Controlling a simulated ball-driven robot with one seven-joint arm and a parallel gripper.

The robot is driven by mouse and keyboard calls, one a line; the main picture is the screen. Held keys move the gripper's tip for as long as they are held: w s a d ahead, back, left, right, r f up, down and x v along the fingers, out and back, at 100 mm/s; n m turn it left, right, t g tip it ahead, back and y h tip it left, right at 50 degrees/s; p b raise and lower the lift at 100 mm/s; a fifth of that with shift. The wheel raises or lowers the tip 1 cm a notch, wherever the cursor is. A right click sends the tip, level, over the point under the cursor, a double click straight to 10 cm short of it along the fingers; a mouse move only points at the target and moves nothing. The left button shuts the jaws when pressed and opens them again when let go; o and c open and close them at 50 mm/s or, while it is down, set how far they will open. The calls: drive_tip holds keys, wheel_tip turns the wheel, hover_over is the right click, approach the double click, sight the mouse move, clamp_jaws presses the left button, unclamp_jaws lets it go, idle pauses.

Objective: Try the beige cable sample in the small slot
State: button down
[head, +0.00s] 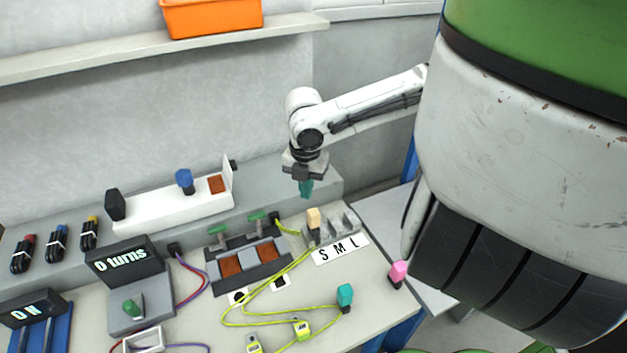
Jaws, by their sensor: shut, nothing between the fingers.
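The beige cable sample (313,217) stands upright at the left end of the grey slot block (345,224), above the letter S on the white label (341,249). It appears to be in the small slot; its lower end is hidden, so I cannot tell how deep it sits. The other slots, by M and L, look empty. My gripper (305,190) points down above and slightly left of the beige sample, apart from it. Its teal fingers are shut and empty.
A teal piece (345,294) and a pink piece (397,272) stand near the table's right edge. A yellow-green cable (262,292) loops across the table. A switch unit (248,262) lies left of the slots. A shelf with an orange bin (212,16) is above.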

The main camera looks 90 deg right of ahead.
sight(314, 211)
drive_tip(key=shift+s+d+r+n+p, duration=0.15)
drive_tip(key=shift+s+d+n+p, duration=0.15)
drive_tip(key=shift+s+n, duration=0.4)
drive_tip(key=shift+s, duration=0.15)
wheel_tip(314, 211, down, 6)
drive_tip(key=b, duration=0.6)
drive_tip(key=shift+f+b, duration=0.3)
drive_tip(key=shift+f, duration=0.05)
drive_tip(key=shift+s+r, duration=0.1)
drive_tip(key=shift+r, duration=0.05)
wheel_tip(314, 211, up, 3)
drive_tip(key=p, duration=0.4)
wheel_tip(314, 211, up, 10)
drive_tip(key=shift+r, duration=0.2)
idle(0.4)
